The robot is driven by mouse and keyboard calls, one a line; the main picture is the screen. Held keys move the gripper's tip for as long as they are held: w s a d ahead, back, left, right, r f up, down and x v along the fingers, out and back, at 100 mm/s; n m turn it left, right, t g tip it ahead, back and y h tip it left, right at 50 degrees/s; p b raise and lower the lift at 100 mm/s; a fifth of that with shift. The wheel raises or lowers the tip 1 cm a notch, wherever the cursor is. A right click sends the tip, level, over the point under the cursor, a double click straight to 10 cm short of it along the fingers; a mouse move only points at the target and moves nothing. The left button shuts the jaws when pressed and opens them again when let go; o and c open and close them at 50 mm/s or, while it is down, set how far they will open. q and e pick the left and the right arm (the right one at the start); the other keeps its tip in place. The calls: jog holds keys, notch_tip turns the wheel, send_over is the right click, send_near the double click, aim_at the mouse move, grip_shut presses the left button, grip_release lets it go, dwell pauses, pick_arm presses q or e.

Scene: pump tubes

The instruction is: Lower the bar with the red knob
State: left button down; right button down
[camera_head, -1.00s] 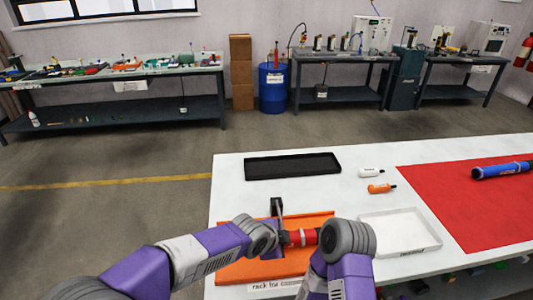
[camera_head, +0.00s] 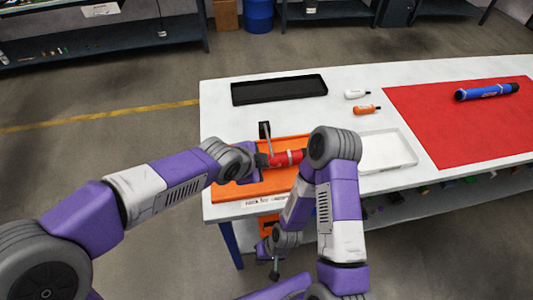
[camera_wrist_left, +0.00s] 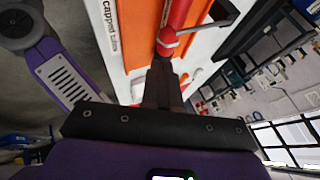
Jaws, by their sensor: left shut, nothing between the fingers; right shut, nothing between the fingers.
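A red tube-like piece with a white band (camera_head: 289,157) lies over the orange rack (camera_head: 238,190); it also shows in the left wrist view (camera_wrist_left: 168,42). A thin grey bar (camera_head: 269,143) runs from beside it to a black block (camera_head: 264,129). I cannot make out a separate red knob. My left gripper (camera_head: 262,160) is shut and empty, with its tips close to the near end of the red piece; whether they touch is unclear. Its dark fingers fill the middle of the left wrist view (camera_wrist_left: 160,70). My right gripper (camera_head: 275,270) is shut and empty, hanging low in front of the table.
A black tray (camera_head: 279,82) lies behind the rack and a white tray (camera_head: 403,163) to its right. A white bottle (camera_head: 356,94) and an orange bottle (camera_head: 367,110) lie between. A blue tube (camera_head: 487,91) lies on a red mat (camera_head: 440,145).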

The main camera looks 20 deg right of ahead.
pick_arm(q)
jog(key=shift+s+a+r+p, duration=0.3)
jog(key=shift+s+a+r, duration=0.6)
jog(key=shift+s+a, duration=0.2)
jog(key=shift+d, duration=0.1)
